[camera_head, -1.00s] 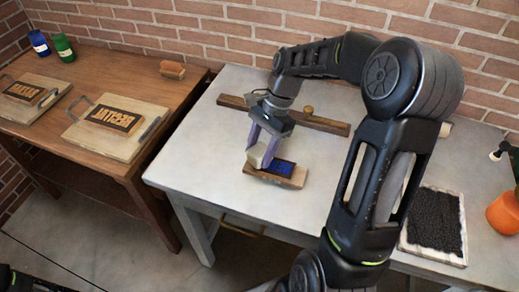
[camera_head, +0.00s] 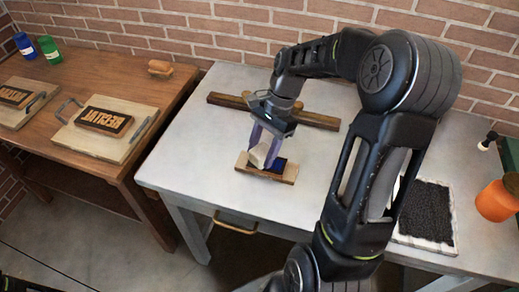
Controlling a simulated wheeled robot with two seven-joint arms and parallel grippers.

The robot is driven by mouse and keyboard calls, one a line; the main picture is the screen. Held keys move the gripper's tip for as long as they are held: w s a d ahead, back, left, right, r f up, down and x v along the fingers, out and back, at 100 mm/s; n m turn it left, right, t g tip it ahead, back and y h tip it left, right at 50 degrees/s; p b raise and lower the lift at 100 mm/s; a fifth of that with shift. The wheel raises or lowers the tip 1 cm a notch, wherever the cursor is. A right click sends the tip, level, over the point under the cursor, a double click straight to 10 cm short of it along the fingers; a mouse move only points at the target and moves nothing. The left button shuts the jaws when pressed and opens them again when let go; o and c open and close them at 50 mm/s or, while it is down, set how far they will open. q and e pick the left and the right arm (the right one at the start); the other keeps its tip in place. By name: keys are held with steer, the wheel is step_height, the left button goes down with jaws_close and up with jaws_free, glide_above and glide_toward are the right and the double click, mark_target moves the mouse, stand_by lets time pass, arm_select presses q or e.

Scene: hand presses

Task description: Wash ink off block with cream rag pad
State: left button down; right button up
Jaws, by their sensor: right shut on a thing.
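The block (camera_head: 288,176) is a small light wooden piece lying flat on the grey table (camera_head: 200,150), with dark blue ink on its top. My right gripper (camera_head: 265,148) points down over it, shut on the cream rag pad (camera_head: 258,155). The pad is at the block's top, towards its left and middle, and appears to touch it. Pad and fingers hide part of the inked face; a blue patch shows to the right of the pad. My left gripper is not in view.
A wooden bar (camera_head: 318,120) lies behind the block. A black-topped tray (camera_head: 427,215) and an orange container (camera_head: 497,200) are at right. A brown side table (camera_head: 100,75) at left holds boards with lettered blocks, and blue and green containers. Table left of the block is clear.

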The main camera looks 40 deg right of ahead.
mark_target(278, 170)
steer(key=shift+s+d+f, duration=0.1)
steer(key=shift+s+d, duration=0.35)
steer(key=shift+s, duration=0.2)
steer(key=shift+s+d+f, duration=0.1)
steer(key=shift+s+d, duration=0.3)
steer(key=shift+s, duration=0.25)
steer(key=shift+s+d+r+p, duration=0.1)
steer(key=shift+s+d+p, duration=0.2)
steer(key=shift+s+d, duration=0.25)
steer(key=shift+s+d+r+p, duration=0.1)
steer(key=shift+s+d+p, duration=0.25)
steer(key=shift+s, duration=0.35)
steer(key=shift+a+f, duration=0.1)
steer(key=shift+f, duration=0.1)
steer(key=shift+w, duration=0.1)
